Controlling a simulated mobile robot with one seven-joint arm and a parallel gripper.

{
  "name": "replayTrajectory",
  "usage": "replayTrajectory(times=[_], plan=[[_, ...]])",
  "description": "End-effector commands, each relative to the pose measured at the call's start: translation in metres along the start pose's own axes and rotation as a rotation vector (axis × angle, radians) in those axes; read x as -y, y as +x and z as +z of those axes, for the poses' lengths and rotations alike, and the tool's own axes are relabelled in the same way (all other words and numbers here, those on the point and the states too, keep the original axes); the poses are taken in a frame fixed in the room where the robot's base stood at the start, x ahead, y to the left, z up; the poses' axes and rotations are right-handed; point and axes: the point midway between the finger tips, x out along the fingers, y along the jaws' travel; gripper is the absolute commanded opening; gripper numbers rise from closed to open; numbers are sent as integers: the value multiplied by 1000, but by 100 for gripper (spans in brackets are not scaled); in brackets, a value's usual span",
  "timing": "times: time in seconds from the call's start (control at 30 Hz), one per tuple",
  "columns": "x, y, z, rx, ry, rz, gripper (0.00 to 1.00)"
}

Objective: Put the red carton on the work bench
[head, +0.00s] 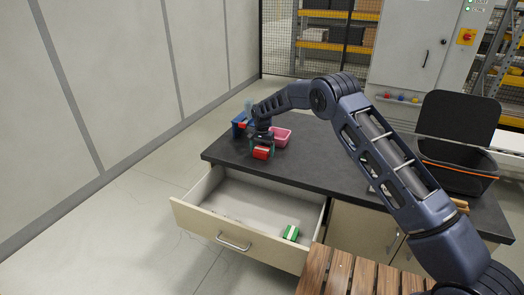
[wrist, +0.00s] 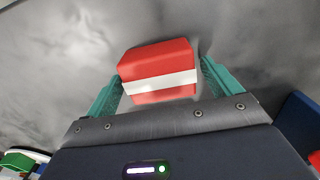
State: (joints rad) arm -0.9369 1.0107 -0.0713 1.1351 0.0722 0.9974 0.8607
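The red carton (head: 261,153) with a white band is at the near left edge of the dark-topped work bench (head: 330,168). My gripper (head: 262,147) is low over the bench, one finger on each side of the carton. Whether the carton's underside touches the bench is hidden.
A pink bin (head: 282,136) and a blue bin (head: 238,129) stand close to my gripper. Below the bench top, an open drawer (head: 228,222) holds a green and white carton (head: 291,233). A black crate (head: 455,178) stands at the bench's right. The bench middle is clear.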

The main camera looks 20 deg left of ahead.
Motion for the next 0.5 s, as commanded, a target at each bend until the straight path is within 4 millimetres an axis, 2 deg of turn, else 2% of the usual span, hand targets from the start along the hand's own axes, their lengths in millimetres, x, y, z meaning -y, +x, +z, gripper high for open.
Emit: replayTrajectory(times=[0.17,0.27,0.5], plan=[[0,-3,0,0,0,0,90],[0,-11,0,-1,0,-1,90],[0,-54,0,-2,0,-2,90]])
